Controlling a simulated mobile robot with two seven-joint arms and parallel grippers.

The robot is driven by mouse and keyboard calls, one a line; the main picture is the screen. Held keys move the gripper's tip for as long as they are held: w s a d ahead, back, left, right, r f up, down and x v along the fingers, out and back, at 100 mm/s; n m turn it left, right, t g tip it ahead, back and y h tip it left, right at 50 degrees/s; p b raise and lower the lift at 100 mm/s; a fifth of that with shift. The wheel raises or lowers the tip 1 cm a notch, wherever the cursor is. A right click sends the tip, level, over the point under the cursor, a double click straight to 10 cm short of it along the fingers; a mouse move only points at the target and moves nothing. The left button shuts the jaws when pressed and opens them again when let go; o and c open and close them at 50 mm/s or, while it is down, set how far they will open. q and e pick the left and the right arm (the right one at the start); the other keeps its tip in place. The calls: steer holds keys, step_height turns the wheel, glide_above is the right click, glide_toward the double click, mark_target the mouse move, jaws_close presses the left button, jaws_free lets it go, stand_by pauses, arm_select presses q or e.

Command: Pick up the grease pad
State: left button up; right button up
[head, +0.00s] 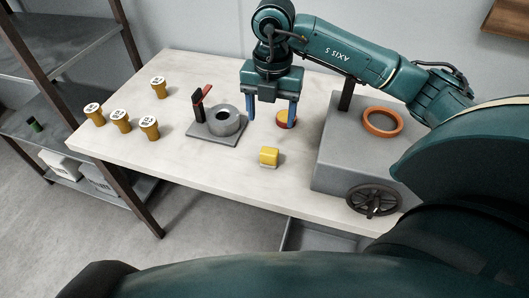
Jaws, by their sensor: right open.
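A small yellow block with a pale base (268,157), which looks like the grease pad, sits on the light table near its front edge. A round red and yellow piece (283,122) lies farther back, partly hidden by a finger of my right gripper; I cannot tell exactly what it is. My right gripper (272,121) points down, its two blue fingers spread apart with nothing held between them. It is behind the yellow block in the picture and apart from it. My left gripper is out of view.
A grey ring on a square base (213,131) with a red-and-black lever stands left of the gripper. Several yellow labelled jars (149,130) stand at the table's left. A grey machine block (335,150) with an orange ring (382,121) and handwheel (374,200) is at right.

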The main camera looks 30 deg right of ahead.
glide_above(269, 151)
steer(key=f, duration=0.6)
steer(key=shift+d+f, duration=0.3)
steer(key=shift+f, duration=0.1)
steer(key=shift+a+f+p, duration=0.15)
steer(key=shift+f+p, duration=0.1)
steer(key=shift+f, duration=1.25)
steer(key=shift+a+f+p, duration=0.1)
steer(key=shift+f+p, duration=0.15)
steer(key=shift+f, duration=1.2)
steer(key=shift+c, duration=0.5)
steer(key=c, duration=1)
step_height(269, 151, up, 10)
steer(key=shift+r, duration=0.1)
steer(key=o, duration=0.5)
steer(key=c, duration=0.4)
